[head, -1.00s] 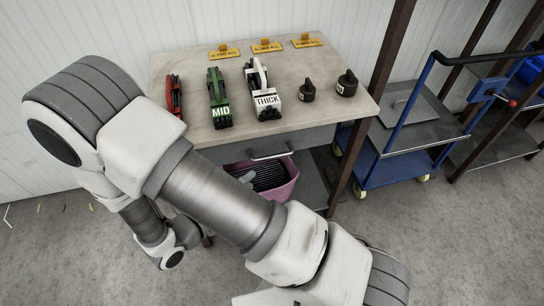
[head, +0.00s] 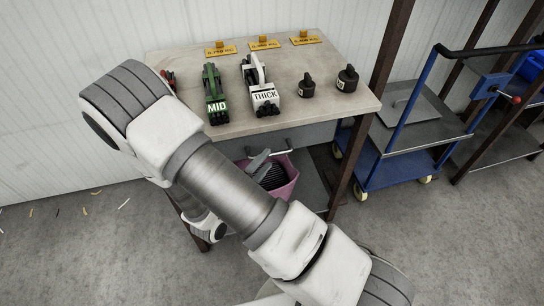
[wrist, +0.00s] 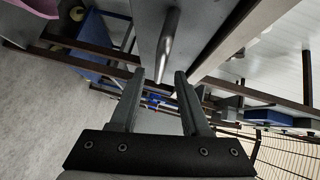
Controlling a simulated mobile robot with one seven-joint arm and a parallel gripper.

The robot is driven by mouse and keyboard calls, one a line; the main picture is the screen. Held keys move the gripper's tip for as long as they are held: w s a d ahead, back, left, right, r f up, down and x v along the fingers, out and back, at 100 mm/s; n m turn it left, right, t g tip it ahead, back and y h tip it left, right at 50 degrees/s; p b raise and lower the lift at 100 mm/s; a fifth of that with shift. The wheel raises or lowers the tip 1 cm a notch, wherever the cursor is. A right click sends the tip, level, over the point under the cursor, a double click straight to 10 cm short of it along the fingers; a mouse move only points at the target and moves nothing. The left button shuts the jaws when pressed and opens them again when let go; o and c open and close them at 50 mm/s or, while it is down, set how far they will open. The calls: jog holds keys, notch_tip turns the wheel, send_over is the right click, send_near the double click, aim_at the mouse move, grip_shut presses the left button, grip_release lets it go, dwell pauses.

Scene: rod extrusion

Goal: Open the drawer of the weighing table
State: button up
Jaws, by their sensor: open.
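The weighing table (head: 148,62) has a grey drawer front (head: 312,136) under its top, and it looks closed. Its metal bar handle (head: 284,152) is partly hidden by my gripper (head: 259,160) in the head view. In the wrist view, the handle (wrist: 168,42) runs down the drawer front (wrist: 145,22), with its lower end near the gap between my fingertips. My gripper (wrist: 161,75) is open and empty, with one finger to each side of the handle's line. I cannot tell whether the fingers reach around the bar.
A pink bin (head: 288,180) sits below the drawer. A blue cart (head: 395,170) stands to the right, beyond a brown post (head: 385,65).

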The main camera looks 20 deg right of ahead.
aim_at(270, 156)
jog(key=shift+b+x, duration=0.4)
jog(key=shift+x, duration=1.75)
jog(key=shift+c, duration=0.4)
grip_shut()
